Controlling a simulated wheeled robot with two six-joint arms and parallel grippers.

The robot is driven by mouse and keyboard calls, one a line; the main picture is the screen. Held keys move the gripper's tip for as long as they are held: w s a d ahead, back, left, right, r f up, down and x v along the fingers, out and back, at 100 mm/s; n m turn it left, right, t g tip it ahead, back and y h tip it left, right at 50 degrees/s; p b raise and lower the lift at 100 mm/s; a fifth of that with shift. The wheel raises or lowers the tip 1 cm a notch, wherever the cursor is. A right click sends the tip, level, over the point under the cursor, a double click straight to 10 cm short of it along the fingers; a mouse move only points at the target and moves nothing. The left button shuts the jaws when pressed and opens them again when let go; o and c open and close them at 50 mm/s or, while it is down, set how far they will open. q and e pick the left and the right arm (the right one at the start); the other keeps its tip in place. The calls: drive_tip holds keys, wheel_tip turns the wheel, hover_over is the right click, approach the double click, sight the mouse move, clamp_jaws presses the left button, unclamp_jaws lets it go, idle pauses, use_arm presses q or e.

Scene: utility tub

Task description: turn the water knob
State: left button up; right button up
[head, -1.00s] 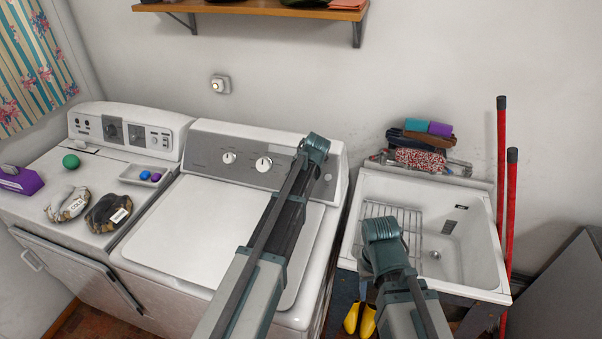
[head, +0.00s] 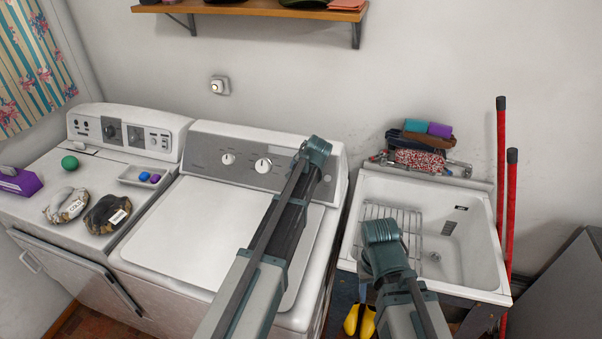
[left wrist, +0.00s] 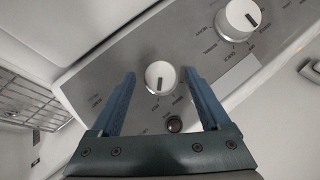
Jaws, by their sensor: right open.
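The washer's grey control panel (head: 245,160) carries white knobs; I cannot read which one is marked for water. A left knob (head: 228,158) and a middle knob (head: 263,164) show in the head view. In the left wrist view a white knob (left wrist: 160,77) sits between the fingers of my left gripper (left wrist: 160,82), which is open with a gap on each side of the knob. A larger knob (left wrist: 238,20) is at the upper right. My left arm hides the left gripper in the head view. My right gripper (head: 363,290) is mostly hidden behind its arm, by the sink's front.
A utility sink (head: 478,236) with a wire rack (head: 400,212) stands right of the washer. Red poles (head: 510,200) lean beside it. A small dark button (left wrist: 174,124) is near the knob between my fingers.

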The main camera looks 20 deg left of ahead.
use_arm(q)
drive_tip(key=p+v, duration=1.1)
drive_tip(key=v, duration=0.2)
drive_tip(key=shift+s+r, duration=0.2)
drive_tip(key=shift+r, duration=0.15)
drive_tip(key=s+d+f+g+h+b, duration=0.1)
drive_tip(key=s+d+f+g+b, duration=0.1)
drive_tip(key=s, duration=0.7)
drive_tip(key=s+d+f+g+h+b, duration=0.1)
drive_tip(key=s+d+f+g+b, duration=0.1)
drive_tip(key=s+d+f+b, duration=0.2)
drive_tip(key=s+d+f+g+h+b, duration=0.1)
drive_tip(key=s+d+f+b, duration=0.3)
drive_tip(key=s, duration=1.2)
wheel_tip(320, 180, down, 4)
drive_tip(key=shift+s+d+f+n+g, duration=0.1)
drive_tip(key=shift+s+d+n+g, duration=0.1)
drive_tip(key=shift+d+n+g, duration=0.35)
